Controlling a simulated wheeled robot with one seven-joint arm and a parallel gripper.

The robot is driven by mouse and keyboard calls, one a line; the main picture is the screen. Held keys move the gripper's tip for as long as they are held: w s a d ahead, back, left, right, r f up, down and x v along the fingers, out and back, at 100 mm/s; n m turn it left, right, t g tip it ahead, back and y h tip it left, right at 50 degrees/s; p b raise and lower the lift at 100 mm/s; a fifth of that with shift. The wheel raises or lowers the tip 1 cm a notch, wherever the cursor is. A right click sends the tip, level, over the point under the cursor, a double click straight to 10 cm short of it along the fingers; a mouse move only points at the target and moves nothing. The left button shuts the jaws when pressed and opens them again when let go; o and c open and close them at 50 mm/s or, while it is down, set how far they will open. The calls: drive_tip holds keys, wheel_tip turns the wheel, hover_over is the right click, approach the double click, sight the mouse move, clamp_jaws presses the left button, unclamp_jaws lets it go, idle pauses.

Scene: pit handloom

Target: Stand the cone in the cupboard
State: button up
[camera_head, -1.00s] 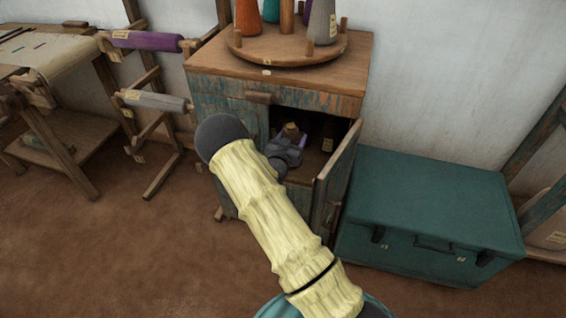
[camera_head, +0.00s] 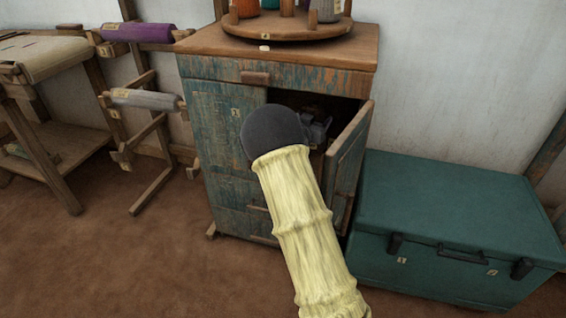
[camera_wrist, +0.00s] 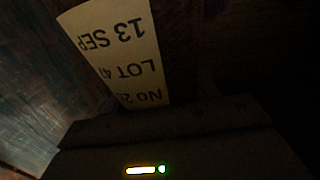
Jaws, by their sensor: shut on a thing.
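The cupboard (camera_head: 222,150) is a worn blue-green wooden cabinet. Its right door (camera_head: 350,150) stands open, and the opening is dark inside. My gripper (camera_head: 318,128) is inside the opening, mostly hidden behind my own arm. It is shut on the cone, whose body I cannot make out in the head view. In the wrist view, a pale paper label (camera_wrist: 122,50) with "13 SEP", "LOT" and "No" fills the upper left, right in front of the gripper. The surface around it is too dark to read. I cannot tell whether the cone touches the shelf.
A round wooden turntable (camera_head: 285,30) with several coloured cones stands on the cupboard top. A teal chest (camera_head: 450,210) is close to the right, beside the open door. Wooden racks with purple (camera_head: 137,33) and grey (camera_head: 146,100) rolls stand left. Floor in front is clear.

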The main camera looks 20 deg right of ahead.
wheel_tip(320, 180, down, 5)
drive_tip(key=b, duration=0.2)
drive_tip(key=shift+b, duration=0.3)
wheel_tip(320, 180, down, 5)
drive_tip(key=b, duration=0.3)
idle(0.4)
drive_tip(key=o, duration=1.1)
drive_tip(key=shift+f, duration=0.1)
